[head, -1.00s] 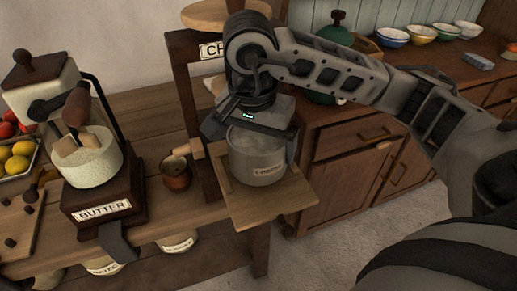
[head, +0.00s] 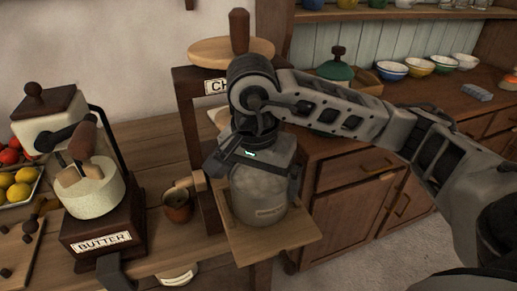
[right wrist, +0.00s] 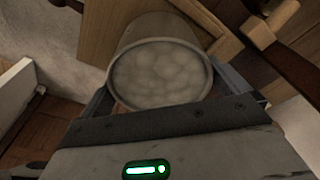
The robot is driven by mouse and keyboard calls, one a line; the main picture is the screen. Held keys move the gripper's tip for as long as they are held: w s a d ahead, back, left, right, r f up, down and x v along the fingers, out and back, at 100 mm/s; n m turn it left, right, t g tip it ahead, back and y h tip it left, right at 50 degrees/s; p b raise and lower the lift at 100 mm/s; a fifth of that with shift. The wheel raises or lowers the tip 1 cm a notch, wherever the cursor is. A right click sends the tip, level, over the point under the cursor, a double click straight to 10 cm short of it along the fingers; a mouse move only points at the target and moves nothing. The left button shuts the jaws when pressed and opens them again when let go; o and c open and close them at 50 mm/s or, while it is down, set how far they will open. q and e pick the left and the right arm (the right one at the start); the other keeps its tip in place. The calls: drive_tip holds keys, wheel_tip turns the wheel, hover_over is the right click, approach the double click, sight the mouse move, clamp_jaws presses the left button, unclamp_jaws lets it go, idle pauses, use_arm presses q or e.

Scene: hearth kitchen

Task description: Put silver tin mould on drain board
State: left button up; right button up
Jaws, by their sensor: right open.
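The silver tin mould (head: 258,204) is a grey cylinder with a small label, filled with pale lumps. It stands upright on the wooden drain board (head: 297,233) at the foot of the press. My right gripper (head: 262,178) is open, with its fingers on either side of the mould's upper part. The right wrist view shows the mould's round mouth (right wrist: 160,72) between the fingers, with the drain board (right wrist: 98,35) beyond. Whether the fingers touch the wall cannot be told. My left gripper is not in view.
The press's dark wooden frame (head: 187,110) stands close behind and left of the mould. A small copper pot (head: 177,207) and the butter churn (head: 100,215) are further left. Bowls (head: 418,66) line the counter at the back right.

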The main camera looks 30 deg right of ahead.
wheel_tip(320, 180, up, 11)
drive_tip(key=a+p, duration=0.1)
drive_tip(key=p, duration=0.1)
drive_tip(key=shift+s+a+f, duration=0.2)
drive_tip(key=shift+s, duration=0.25)
